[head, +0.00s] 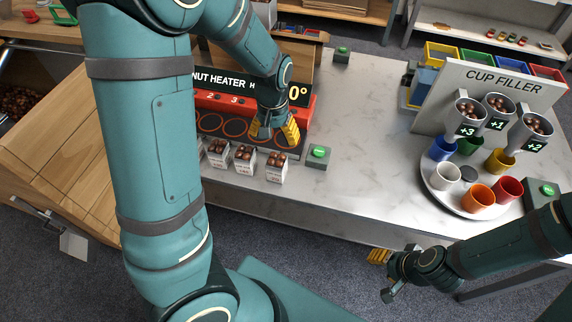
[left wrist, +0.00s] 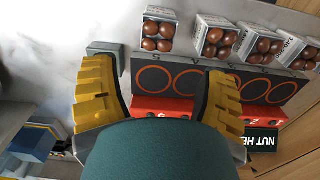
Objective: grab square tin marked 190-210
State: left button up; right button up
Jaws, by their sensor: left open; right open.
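Several square tins filled with brown chestnuts stand in a row along the front of the nut heater; the rightmost tin (head: 276,170) and its neighbour (head: 244,160) show clearly in the head view, while my left arm partly covers the row's left end. The row also shows in the left wrist view, with one end tin (left wrist: 158,32) beyond my fingers. The labels are too small to read surely. My left gripper (head: 277,132) is open and empty above the heater's right end, behind the tins. My right gripper (head: 382,276) is open and empty off the table's front edge.
The nut heater (head: 215,105) has a red panel and ringed plates. A green-button box (head: 318,155) stands right of the tins. The cup filler (head: 490,95) and a turntable with coloured cups (head: 438,195) stand at right. The middle tabletop is clear.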

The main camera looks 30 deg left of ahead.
aim_at(276, 162)
pick_arm(q)
notch_tip(276, 162, down, 7)
jog(key=shift+f+b, duration=0.2)
jog(key=shift+b, duration=0.85)
notch_tip(276, 162, down, 5)
jog(key=shift+d+f+b, duration=0.1)
jog(key=shift+f+b, duration=0.05)
jog(key=shift+b, duration=0.9)
jog(key=shift+c, duration=0.8)
jog(key=c, duration=0.9)
